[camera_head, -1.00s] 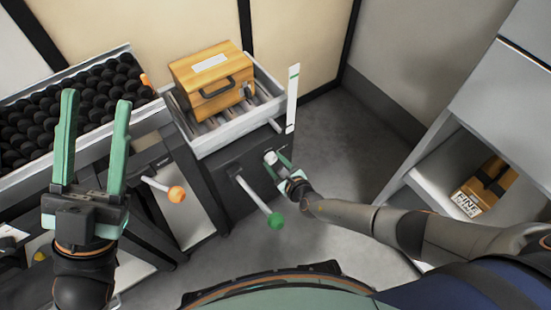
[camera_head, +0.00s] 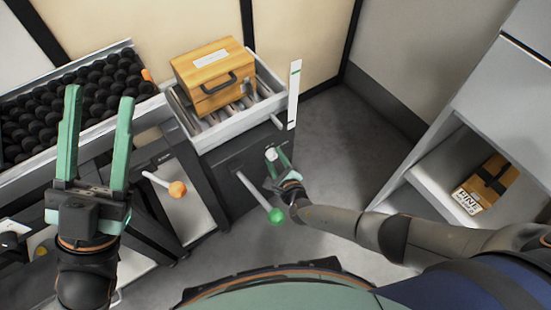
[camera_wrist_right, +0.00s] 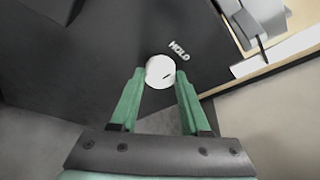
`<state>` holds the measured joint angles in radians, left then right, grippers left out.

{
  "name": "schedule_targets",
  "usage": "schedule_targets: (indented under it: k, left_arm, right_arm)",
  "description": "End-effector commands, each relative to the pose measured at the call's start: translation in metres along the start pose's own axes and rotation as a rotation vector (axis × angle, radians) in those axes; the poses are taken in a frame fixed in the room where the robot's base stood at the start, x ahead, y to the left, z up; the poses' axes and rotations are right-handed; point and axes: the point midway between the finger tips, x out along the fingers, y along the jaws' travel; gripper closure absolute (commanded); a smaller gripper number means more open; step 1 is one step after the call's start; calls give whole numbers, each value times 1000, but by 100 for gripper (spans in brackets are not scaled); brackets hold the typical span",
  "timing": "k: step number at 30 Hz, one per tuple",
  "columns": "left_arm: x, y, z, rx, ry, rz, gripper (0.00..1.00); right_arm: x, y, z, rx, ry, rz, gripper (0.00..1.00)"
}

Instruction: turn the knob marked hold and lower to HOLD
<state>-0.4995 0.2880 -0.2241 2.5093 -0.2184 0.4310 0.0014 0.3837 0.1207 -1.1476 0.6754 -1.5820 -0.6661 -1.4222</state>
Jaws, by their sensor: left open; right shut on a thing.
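The white round knob (camera_head: 271,154) is on the dark front panel of the cabinet (camera_head: 240,160) under the roller tray. My right gripper (camera_head: 278,158) is shut on the knob. In the right wrist view the knob (camera_wrist_right: 158,68) sits between the green fingertips (camera_wrist_right: 160,75). The word HOLD (camera_wrist_right: 179,51) is printed on the panel to its upper right. A short dark mark shows at the knob's lower right, not in line with the word. No lower label is visible. My left gripper (camera_head: 98,98) is open and empty, at the left, away from the knob.
A green-ended lever (camera_head: 277,215) sticks out beside my right gripper, and an orange-ended lever (camera_head: 177,188) is further left. A wooden case (camera_head: 212,75) sits on the roller tray (camera_head: 213,134). A shelf with a carton (camera_head: 485,182) stands right. Floor between is clear.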

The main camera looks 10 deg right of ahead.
Motion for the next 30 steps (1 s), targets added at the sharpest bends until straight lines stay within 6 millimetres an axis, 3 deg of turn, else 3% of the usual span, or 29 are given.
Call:
schedule_targets:
  k: [7,8,15,24,30]
  left_arm:
    - [0,0,0,-1,0,0,50]
    - [0,0,0,-1,0,0,50]
    - [0,0,0,-1,0,1,50]
    - [0,0,0,0,1,3,50]
    - [2,-1,-2,1,1,2,50]
  right_arm:
    - [1,-1,1,-4,-3,-1,100]
    - [1,-1,1,-3,-3,-1,50]
    - [0,0,1,-1,-2,0,24]
    - [0,-1,0,12,-1,6,24]
    - [0,-3,0,139,-1,58,24]
